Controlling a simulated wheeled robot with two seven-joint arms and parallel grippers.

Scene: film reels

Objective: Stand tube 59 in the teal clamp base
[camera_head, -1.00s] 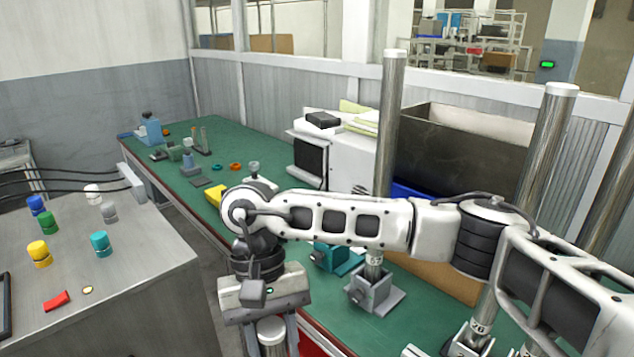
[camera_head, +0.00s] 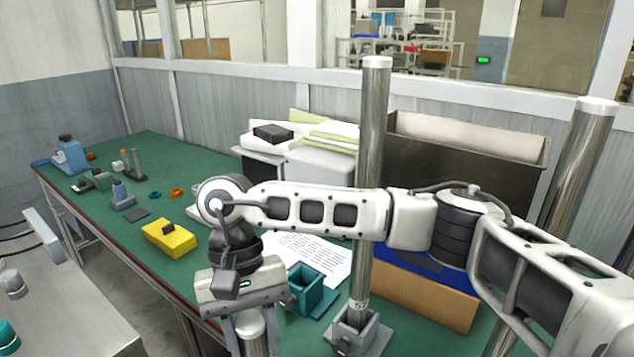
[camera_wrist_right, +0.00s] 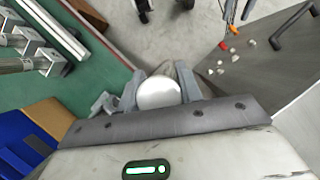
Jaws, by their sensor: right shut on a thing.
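My right gripper (camera_head: 252,318) is shut on a metal tube with a pale cap (camera_head: 251,325), which hangs below the wrist in the head view. In the right wrist view the round cap (camera_wrist_right: 158,93) shows between the two fingers (camera_wrist_right: 160,82). The tube's number and lower part are hidden, so I cannot tell if it is tube 59. The teal clamp base (camera_head: 309,292) sits on the green bench just right of the gripper, its socket looking empty. My left gripper is not in view.
A tall tube (camera_head: 371,170) stands in a grey clamp base (camera_head: 357,338) right of the teal one. Another tall tube (camera_head: 580,160) stands farther right. A yellow block (camera_head: 169,238) and a printed sheet (camera_head: 318,258) lie on the green bench (camera_head: 165,285).

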